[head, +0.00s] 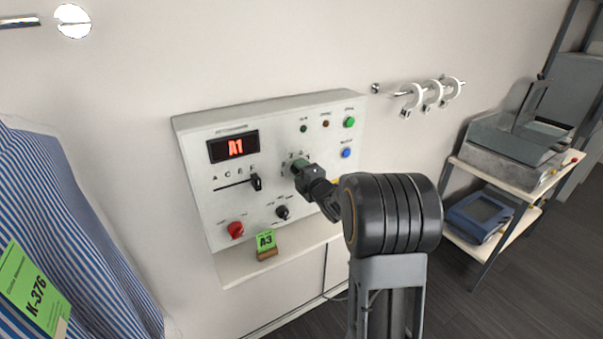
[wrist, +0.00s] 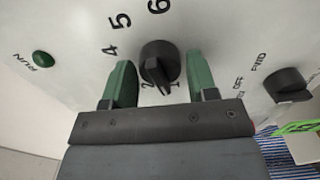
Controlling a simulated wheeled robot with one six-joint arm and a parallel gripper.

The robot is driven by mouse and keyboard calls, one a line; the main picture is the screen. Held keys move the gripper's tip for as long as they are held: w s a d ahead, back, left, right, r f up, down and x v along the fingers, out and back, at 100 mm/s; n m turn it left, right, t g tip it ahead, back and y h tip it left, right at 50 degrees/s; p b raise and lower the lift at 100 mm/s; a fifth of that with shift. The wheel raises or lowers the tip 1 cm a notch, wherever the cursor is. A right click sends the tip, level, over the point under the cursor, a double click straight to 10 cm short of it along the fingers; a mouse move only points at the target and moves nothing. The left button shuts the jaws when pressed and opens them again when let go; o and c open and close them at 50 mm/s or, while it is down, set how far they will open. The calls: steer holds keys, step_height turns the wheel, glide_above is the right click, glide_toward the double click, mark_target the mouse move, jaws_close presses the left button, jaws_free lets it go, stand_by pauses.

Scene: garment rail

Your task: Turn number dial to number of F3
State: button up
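The number dial (wrist: 160,66) is a black round knob with a ridged grip on the white panel. Digits 4, 5 and 6 show beside it; its ridge end lies near the 1 and 2. My gripper (wrist: 159,72) is open, its green fingers on either side of the dial with a gap visible on both sides. In the head view my gripper (head: 302,170) is at the panel and hides the dial. The red display (head: 236,147) reads A1. The letter slider (head: 256,182) stands near the right end of its slot.
The control panel (head: 188,140) also carries a red knob (head: 235,229), a black switch (head: 282,212), a green button (head: 349,122) and a blue button (head: 345,153). A green tag (head: 265,240) reading A3 stands on the ledge below. Striped cloth (head: 60,210) hangs left.

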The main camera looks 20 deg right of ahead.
steer(key=c, duration=0.6)
steer(key=shift+f+m+b, duration=0.1)
steer(key=shift+m+b, duration=0.2)
steer(key=shift+b, duration=0.1)
steer(key=shift+m+b, duration=0.85)
steer(key=shift+m, duration=0.25)
steer(key=m+b, duration=0.1)
steer(key=m, duration=0.3)
steer(key=shift+b, duration=0.3)
steer(key=m, duration=0.5)
steer(key=shift+m, duration=1.8)
steer(key=shift+m+p, duration=0.3)
